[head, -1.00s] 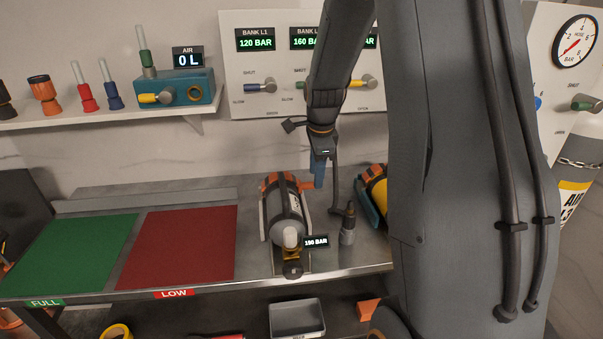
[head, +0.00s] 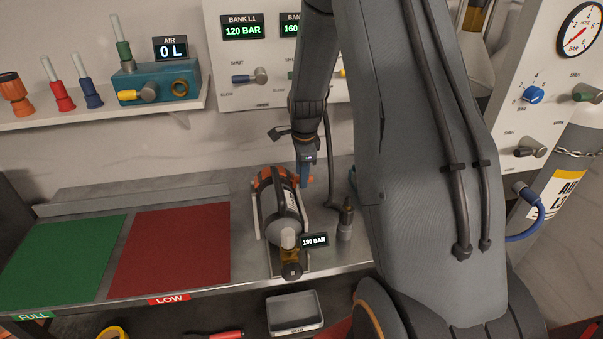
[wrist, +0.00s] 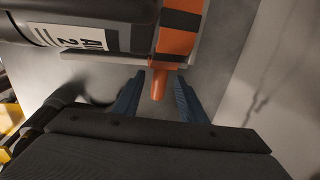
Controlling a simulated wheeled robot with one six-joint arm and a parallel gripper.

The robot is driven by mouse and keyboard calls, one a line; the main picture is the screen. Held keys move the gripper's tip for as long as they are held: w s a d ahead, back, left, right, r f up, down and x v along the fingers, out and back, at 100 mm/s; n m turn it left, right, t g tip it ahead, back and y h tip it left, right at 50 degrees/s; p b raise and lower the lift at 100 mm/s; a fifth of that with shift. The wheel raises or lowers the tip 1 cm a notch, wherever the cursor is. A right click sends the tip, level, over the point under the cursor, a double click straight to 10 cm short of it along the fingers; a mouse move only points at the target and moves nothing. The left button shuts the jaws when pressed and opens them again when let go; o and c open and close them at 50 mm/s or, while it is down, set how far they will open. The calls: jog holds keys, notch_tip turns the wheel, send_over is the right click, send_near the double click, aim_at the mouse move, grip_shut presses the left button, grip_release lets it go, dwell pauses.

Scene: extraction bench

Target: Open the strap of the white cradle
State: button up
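A grey cylinder (head: 287,224) lies on the bench in the white cradle (head: 257,214), with its valve end toward me. The orange and black strap (head: 265,181) crosses its far end; it is closer in the wrist view (wrist: 178,42). An orange tab (wrist: 158,84) sticks out from the strap's side, past the cradle's edge. My gripper (head: 305,178) is at that side of the cradle. In the wrist view its blue fingers (wrist: 157,98) stand apart on either side of the tab, with gaps between. The strap looks closed over the cylinder.
A dark-topped grey fitting (head: 345,220) stands right of the cylinder, near a 190 BAR display (head: 314,240). A green mat (head: 62,258) and a red mat (head: 170,250) lie clear to the left. A shelf with a teal block (head: 155,83) hangs above.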

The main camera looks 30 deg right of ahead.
jog(key=shift+w+f, duration=0.1)
jog(key=shift+f, duration=0.25)
jog(key=shift+c, duration=0.3)
grip_shut()
